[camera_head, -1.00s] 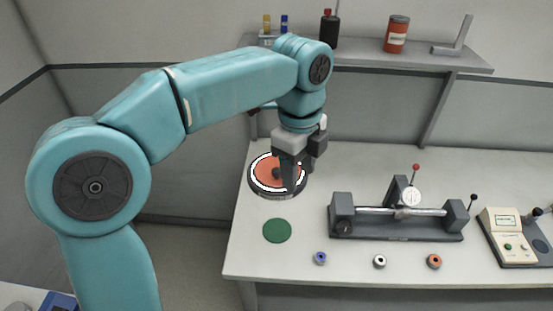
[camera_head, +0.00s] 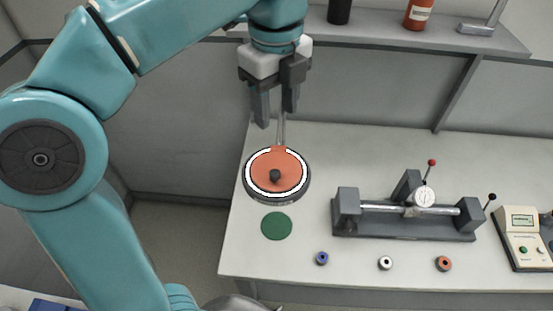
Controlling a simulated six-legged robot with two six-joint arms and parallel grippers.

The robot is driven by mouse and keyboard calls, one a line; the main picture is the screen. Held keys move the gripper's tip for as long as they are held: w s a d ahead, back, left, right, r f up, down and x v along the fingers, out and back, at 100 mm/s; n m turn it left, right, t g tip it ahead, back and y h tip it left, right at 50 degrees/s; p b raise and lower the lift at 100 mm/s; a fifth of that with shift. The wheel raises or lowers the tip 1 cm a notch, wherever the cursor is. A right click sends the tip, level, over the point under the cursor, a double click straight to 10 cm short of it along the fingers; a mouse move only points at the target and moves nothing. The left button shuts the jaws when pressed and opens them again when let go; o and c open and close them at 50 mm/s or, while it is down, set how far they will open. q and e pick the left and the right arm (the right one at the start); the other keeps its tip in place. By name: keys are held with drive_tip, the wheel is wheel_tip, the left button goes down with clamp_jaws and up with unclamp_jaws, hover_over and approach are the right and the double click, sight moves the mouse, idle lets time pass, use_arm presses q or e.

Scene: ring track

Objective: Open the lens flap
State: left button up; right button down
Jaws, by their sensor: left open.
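The lens flap (camera_head: 263,163) appears to be the orange round cover with a dark knob (camera_head: 275,175), lying flat inside a white ring on a dark round base (camera_head: 306,190). It is near the left end of the bench. A thin upright rod (camera_head: 282,130) stands at its back edge. My left gripper (camera_head: 276,112) is open and empty, pointing down above and behind the flap, apart from it. The rod shows just below and between its fingers. My right gripper is not in view.
A green disc (camera_head: 277,226) lies in front of the base. A dial gauge stand (camera_head: 405,219) and a beige meter box (camera_head: 522,238) stand to the right. Several small rings line the front. A shelf (camera_head: 420,40) with a red can (camera_head: 418,13) overhangs the back.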

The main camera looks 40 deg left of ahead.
sight(275, 173)
use_arm(q)
drive_tip(key=f, duration=1)
drive_tip(key=f+b, duration=0.1)
drive_tip(key=f, duration=0.4)
drive_tip(key=shift+s, duration=0.25)
drive_tip(key=shift+w+f, duration=0.15)
drive_tip(key=shift+f, duration=0.3)
drive_tip(key=shift+s, duration=0.25)
drive_tip(key=shift+w, duration=0.15)
clamp_jaws()
